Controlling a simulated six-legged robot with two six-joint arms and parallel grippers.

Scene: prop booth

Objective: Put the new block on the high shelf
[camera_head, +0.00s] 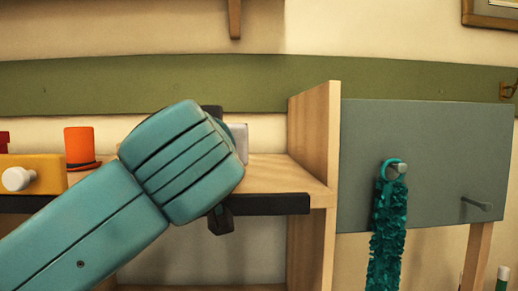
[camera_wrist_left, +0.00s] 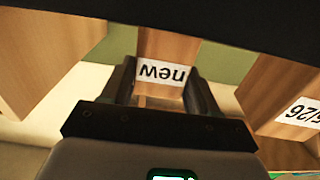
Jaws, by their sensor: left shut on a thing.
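My left gripper (camera_head: 214,165) reaches in from the left in the head view, in front of the wooden shelf with a dark front edge (camera_head: 270,204). My teal hand hides most of what it holds. In the left wrist view the gripper (camera_wrist_left: 163,88) is shut on the new block (camera_wrist_left: 168,46), a wooden block with a white label reading "new" upside down. A pale grey patch (camera_head: 239,137) shows just past the hand in the head view; I cannot tell what it belongs to. My right gripper is not in view.
An orange hat (camera_head: 79,142) and a yellow box with a white knob (camera_head: 45,177) stand left. A wooden side panel (camera_head: 315,140) bounds the shelf at right. Beyond it, a teal garland (camera_head: 387,230) hangs on a grey pegboard (camera_head: 430,140). A wooden surface labelled "5/26" (camera_wrist_left: 268,90) shows in the wrist view.

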